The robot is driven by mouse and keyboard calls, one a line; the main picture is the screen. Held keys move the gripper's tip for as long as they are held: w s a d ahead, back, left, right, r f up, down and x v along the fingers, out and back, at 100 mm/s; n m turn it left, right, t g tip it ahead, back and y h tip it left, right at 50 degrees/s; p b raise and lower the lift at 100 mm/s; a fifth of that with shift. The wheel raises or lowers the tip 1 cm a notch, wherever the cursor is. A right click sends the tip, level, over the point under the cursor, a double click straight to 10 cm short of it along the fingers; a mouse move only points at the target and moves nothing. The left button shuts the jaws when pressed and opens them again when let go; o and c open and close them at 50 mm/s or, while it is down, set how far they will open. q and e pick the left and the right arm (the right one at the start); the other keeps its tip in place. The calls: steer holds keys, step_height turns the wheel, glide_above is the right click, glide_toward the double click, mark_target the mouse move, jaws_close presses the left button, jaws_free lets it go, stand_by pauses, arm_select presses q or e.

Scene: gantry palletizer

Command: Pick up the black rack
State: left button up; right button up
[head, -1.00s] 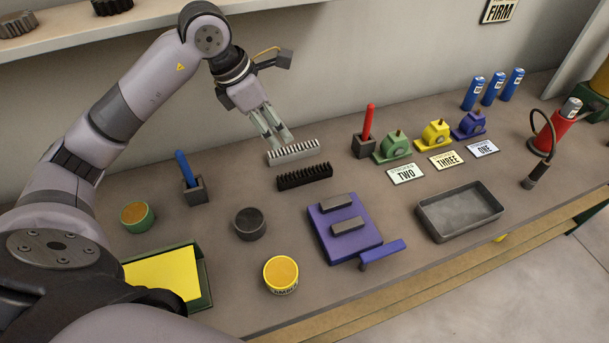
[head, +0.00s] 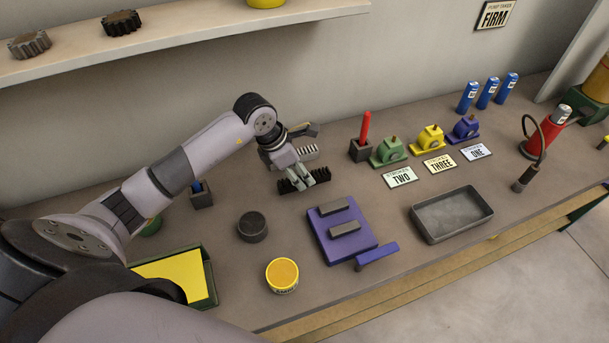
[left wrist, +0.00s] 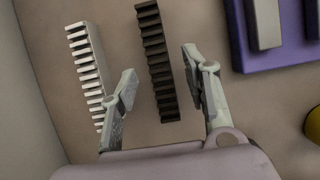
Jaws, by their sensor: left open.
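The black rack (head: 291,184) is a long toothed bar lying on the workbench, in front of a similar white rack (head: 308,153). My left gripper (head: 309,180) is right over the black rack and hides part of it in the head view. In the left wrist view, the black rack (left wrist: 157,62) runs between the two open fingers of my left gripper (left wrist: 160,88). The white rack (left wrist: 86,72) lies to the left, beside the left finger. The jaws hold nothing. My right gripper is not in view.
A purple fixture (head: 342,233) with grey blocks lies to the right of the black rack, and a dark round puck (head: 252,227) in front. A red-handled tool (head: 365,128) stands behind right. A grey tray (head: 452,214) sits further right. A shelf (head: 180,36) overhangs the back left.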

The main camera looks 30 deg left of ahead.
arm_select(q)
steer(key=shift+x, duration=1.25)
steer(key=shift+c, duration=0.5)
jaws_close()
steer(key=shift+w+r, duration=0.1)
steer(key=shift+r, duration=0.05)
